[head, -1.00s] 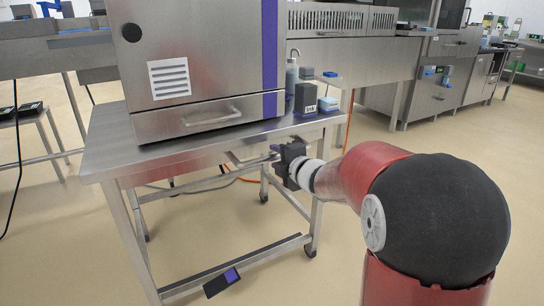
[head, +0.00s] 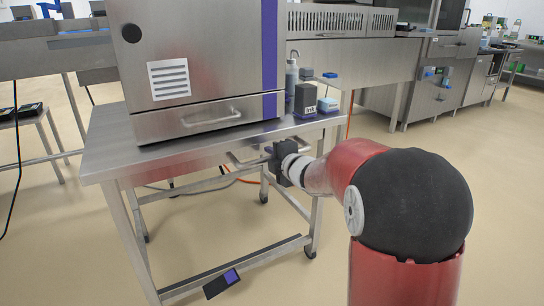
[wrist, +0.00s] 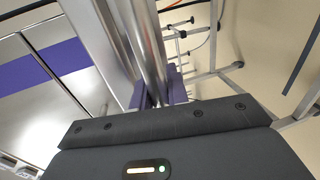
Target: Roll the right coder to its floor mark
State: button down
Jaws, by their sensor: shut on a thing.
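The coder is a steel cabinet (head: 195,60) with a purple edge stripe. It stands on a steel table on castors (head: 110,150). A push handle (head: 240,160) sticks out below the tabletop's right side. My gripper (head: 270,160) is at this handle, its fingers small and partly hidden by its dark body. In the wrist view my gripper's purple fingers (wrist: 158,92) are shut on a round steel bar (wrist: 150,45), the handle. I cannot make out a floor mark.
A bottle (head: 291,75), a dark box (head: 305,98) and a blue-white block (head: 327,104) stand on the tabletop's right end. A black and purple pedal-like piece (head: 221,284) is by the lower rail. Steel counters (head: 340,60) stand behind.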

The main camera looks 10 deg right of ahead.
aim_at(261, 154)
jog(key=shift+w, duration=0.1)
jog(key=r+p+x, duration=0.2)
jog(key=r+x, duration=0.1)
jog(key=x, duration=1)
jog(key=shift+w+a, duration=0.3)
jog(key=shift+w, duration=0.2)
jog(key=c, duration=1.4)
grip_release()
jog(key=shift+f, duration=0.1)
jog(key=shift+o, duration=0.2)
jog(key=shift+s+d, duration=0.1)
jog(key=v, duration=0.7)
jog(key=shift+s+b, duration=0.35)
